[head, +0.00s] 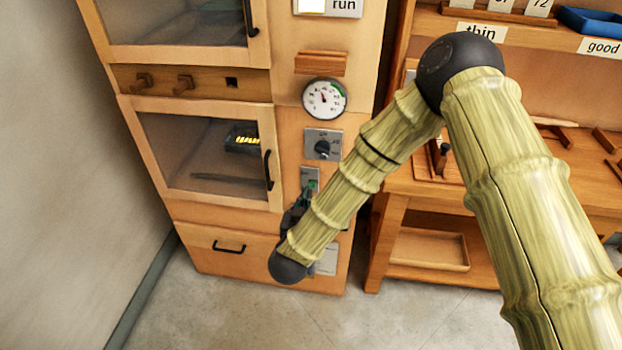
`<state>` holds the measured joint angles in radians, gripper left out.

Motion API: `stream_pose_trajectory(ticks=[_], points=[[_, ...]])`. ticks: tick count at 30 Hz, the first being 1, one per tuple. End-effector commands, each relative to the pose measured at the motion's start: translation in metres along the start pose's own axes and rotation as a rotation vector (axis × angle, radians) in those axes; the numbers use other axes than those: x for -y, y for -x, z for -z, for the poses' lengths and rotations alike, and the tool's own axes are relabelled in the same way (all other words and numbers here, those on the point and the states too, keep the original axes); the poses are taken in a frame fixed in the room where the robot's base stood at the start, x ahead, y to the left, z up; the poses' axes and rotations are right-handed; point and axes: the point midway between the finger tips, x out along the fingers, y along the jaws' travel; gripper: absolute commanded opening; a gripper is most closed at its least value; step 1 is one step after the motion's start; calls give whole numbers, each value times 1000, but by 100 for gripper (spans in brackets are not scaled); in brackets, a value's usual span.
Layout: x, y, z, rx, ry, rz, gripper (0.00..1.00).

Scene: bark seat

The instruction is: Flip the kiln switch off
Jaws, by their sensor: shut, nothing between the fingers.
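The kiln (290,120) is a tall orange-brown cabinet with glass doors on its left and a control column on its right. A small grey switch plate (309,173) sits low on that column, below a rotary knob. My gripper (311,188) is at the lower part of this plate, shut, its fingers pointing up. It looks very close to the plate, but I cannot tell if it touches. The switch lever is hidden or too small to make out, so its position is unclear. My wrist and forearm cover part of the column below.
A rotary knob plate (323,145), a round dial (324,99) and a "run" sign (330,6) are above the switch plate. A black door handle (268,170) juts out to the left. A wooden shelf bench (425,187) stands to the right. The floor in front is clear.

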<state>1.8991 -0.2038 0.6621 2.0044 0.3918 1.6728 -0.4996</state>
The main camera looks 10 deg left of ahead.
Motion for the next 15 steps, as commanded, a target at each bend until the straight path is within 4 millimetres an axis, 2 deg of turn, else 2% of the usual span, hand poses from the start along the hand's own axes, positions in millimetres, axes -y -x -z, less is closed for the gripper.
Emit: stream_pose_trajectory(ticks=[15], points=[[2, -6, 5, -11, -1, -6, 0]])
